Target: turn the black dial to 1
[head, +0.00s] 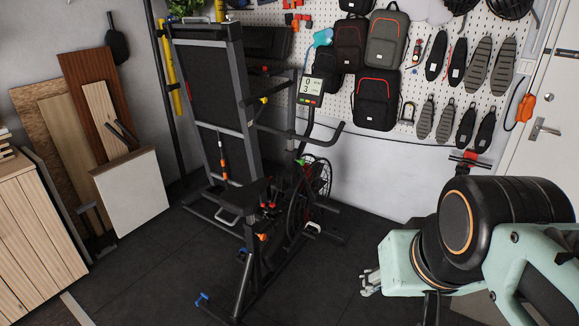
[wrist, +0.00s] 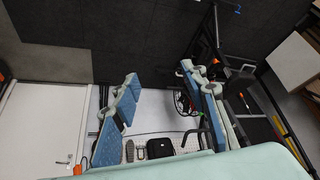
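I cannot pick out the black dial for certain in either view. A black exercise machine (head: 262,200) stands in the middle of the head view, with a small display (head: 311,90) at its upper right that seems to read 0 above 3. The machine also shows in the wrist view (wrist: 218,62), at the upper right. My gripper (wrist: 160,73) is open and empty, its blue-padded fingers wide apart. In the head view only part of my gripper (head: 371,282) shows at the lower right, in front of and well apart from the machine.
Backpacks (head: 377,98) and shoe soles (head: 478,64) hang on the pegboard (head: 340,104) behind. A white door (head: 550,120) is at the right. Wooden boards (head: 90,90) and a wooden cabinet (head: 35,235) stand at the left. Dark floor (head: 150,265) is free in front.

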